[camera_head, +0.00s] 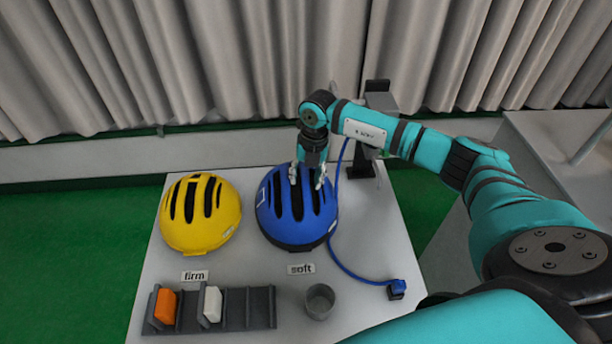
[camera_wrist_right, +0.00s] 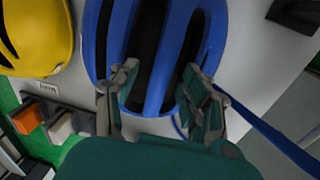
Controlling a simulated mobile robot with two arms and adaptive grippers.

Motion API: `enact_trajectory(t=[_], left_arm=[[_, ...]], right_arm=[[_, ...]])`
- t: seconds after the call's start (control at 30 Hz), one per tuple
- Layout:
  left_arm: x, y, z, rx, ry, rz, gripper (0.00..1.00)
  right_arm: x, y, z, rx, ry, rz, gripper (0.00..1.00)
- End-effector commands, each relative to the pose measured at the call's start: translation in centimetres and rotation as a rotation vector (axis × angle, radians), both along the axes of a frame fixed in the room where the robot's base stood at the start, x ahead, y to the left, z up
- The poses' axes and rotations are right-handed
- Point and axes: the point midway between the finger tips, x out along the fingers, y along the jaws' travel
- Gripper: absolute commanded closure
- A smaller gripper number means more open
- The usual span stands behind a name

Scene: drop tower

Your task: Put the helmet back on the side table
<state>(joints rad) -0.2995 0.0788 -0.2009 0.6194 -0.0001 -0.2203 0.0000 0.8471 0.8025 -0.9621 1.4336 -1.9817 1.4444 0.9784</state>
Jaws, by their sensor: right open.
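A blue helmet (camera_head: 297,217) with dark vents sits on the pale side table (camera_head: 250,175), behind the "soft" label. A yellow helmet (camera_head: 200,212) sits to its left, behind the "firm" label. My right gripper (camera_head: 306,184) points down at the top of the blue helmet, its fingers apart. In the right wrist view the blue helmet (camera_wrist_right: 150,40) fills the space ahead of the open fingers (camera_wrist_right: 155,85). I cannot tell whether the fingertips touch the shell. The yellow helmet (camera_wrist_right: 35,35) shows at the upper left there. My left gripper is not in view.
A dark rack (camera_head: 248,308) with an orange block (camera_head: 165,306) and a white block (camera_head: 212,304) stands at the table's front. A grey cup (camera_head: 319,301) is beside it. A blue cable runs right of the helmet to a small blue block (camera_head: 397,289).

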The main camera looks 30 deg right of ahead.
Motion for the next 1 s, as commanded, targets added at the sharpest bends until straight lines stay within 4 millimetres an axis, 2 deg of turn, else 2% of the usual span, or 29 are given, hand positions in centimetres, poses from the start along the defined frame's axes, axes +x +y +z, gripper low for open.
enact_trajectory(t=[0.17,0.6,0.8,1.0], left_arm=[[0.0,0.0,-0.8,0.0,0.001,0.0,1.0],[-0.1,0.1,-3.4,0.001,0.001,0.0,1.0],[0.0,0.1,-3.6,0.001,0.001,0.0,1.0],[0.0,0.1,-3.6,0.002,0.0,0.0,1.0]], right_arm=[[0.0,-0.2,1.6,0.001,-0.005,0.0,0.53],[-0.5,-1.1,10.1,0.0,-0.004,0.0,0.53],[-0.7,-1.3,11.7,-0.001,-0.001,0.001,0.53],[-0.7,-1.3,11.9,0.0,0.0,0.0,0.53]])
